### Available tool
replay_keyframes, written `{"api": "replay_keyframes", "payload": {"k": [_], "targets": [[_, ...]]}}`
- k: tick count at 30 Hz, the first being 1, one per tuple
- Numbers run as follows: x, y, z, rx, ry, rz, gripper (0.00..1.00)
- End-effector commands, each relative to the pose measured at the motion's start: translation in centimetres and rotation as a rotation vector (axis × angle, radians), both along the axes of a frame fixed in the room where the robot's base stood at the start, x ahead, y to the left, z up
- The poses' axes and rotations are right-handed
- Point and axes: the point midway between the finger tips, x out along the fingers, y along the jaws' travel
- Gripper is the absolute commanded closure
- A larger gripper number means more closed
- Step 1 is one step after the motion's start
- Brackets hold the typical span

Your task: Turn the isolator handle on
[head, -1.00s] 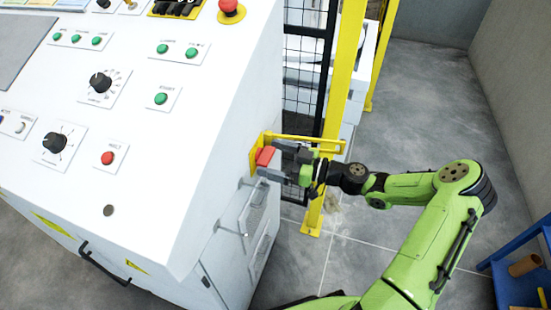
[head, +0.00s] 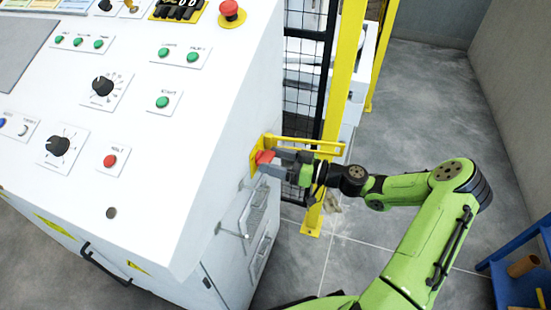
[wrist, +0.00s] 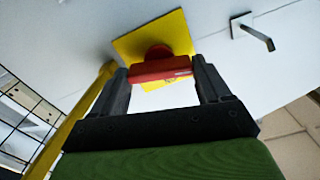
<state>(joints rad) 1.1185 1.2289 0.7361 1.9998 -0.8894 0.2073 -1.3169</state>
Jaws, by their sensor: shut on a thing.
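The red isolator handle (head: 264,157) sits on a yellow plate (head: 256,150) on the right side of the white control cabinet. In the wrist view the red handle (wrist: 160,69) lies as a bar across the yellow plate (wrist: 178,33). My gripper (head: 277,163) reaches it from the right. In the wrist view my gripper (wrist: 163,82) has its dark fingers on both ends of the handle bar, shut on it. In the head view the fingers hide part of the handle.
The white cabinet (head: 215,130) carries several knobs and buttons on its sloped top. A yellow post (head: 345,80) and black mesh fence (head: 300,75) stand just behind my gripper. A metal cabinet handle (wrist: 253,32) sticks out nearby. A blue rack (head: 515,270) stands at lower right.

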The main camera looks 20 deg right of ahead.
Motion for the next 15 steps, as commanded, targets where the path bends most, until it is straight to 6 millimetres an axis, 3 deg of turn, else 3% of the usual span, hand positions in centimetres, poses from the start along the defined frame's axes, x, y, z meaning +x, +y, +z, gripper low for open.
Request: {"api": "replay_keyframes", "payload": {"k": [15], "targets": [[0.03, -0.03, 0.17, 0.287, 0.399, 0.0, 0.54]]}}
